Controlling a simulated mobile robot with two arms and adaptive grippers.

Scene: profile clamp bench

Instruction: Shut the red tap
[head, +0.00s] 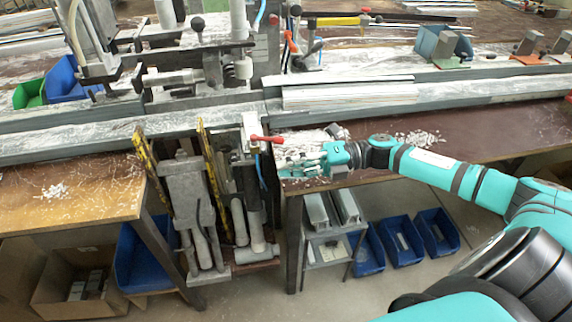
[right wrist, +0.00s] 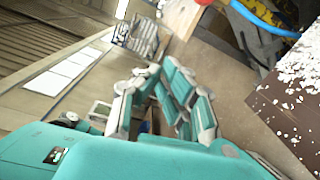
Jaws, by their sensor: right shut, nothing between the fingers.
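The red tap (head: 266,139) is a small red lever on the front of the clamp machine, above a thin blue hose. Its handle points to the right in the head view. My right gripper (head: 284,168) reaches in from the right, a little below and to the right of the tap, apart from it. It is shut and empty. Its teal fingers also show in the right wrist view (right wrist: 166,100), where I cannot make out the tap. My left gripper is not in view.
A blue hose (right wrist: 262,18) shows in the right wrist view. The brown bench top (head: 480,135) carries white chips. Metal profiles (head: 350,96) lie behind my gripper. Blue bins (head: 402,240) stand below. Another red lever (head: 290,42) is farther back.

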